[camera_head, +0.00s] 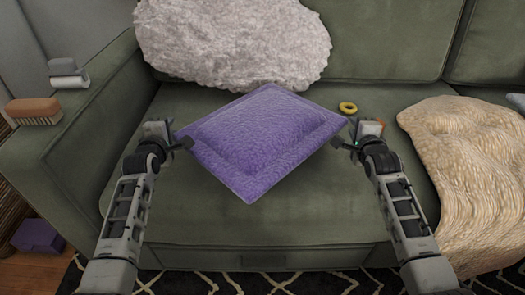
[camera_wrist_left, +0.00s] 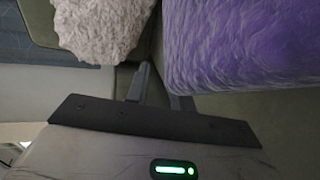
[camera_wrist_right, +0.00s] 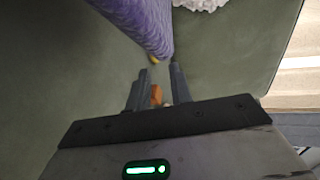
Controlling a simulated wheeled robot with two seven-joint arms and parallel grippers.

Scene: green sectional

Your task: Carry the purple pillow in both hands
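The purple pillow (camera_head: 258,138) is on the green sofa seat, set diagonally with one corner toward me. My left gripper (camera_head: 182,142) is at its left corner. In the left wrist view the pillow (camera_wrist_left: 245,45) fills the upper right and partly covers one finger (camera_wrist_left: 160,88); the fingers look apart. My right gripper (camera_head: 345,143) is at the right corner. In the right wrist view its fingers (camera_wrist_right: 158,85) are apart, and the pillow's edge (camera_wrist_right: 150,25) ends just beyond their tips. I cannot tell whether either gripper touches the pillow.
A white fluffy cushion (camera_head: 232,40) leans on the backrest behind the pillow. A beige throw (camera_head: 470,165) covers the seat at right. A yellow ring (camera_head: 348,107) and an orange item (camera_head: 372,127) are near my right gripper. A brush (camera_head: 34,111) lies on the left armrest.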

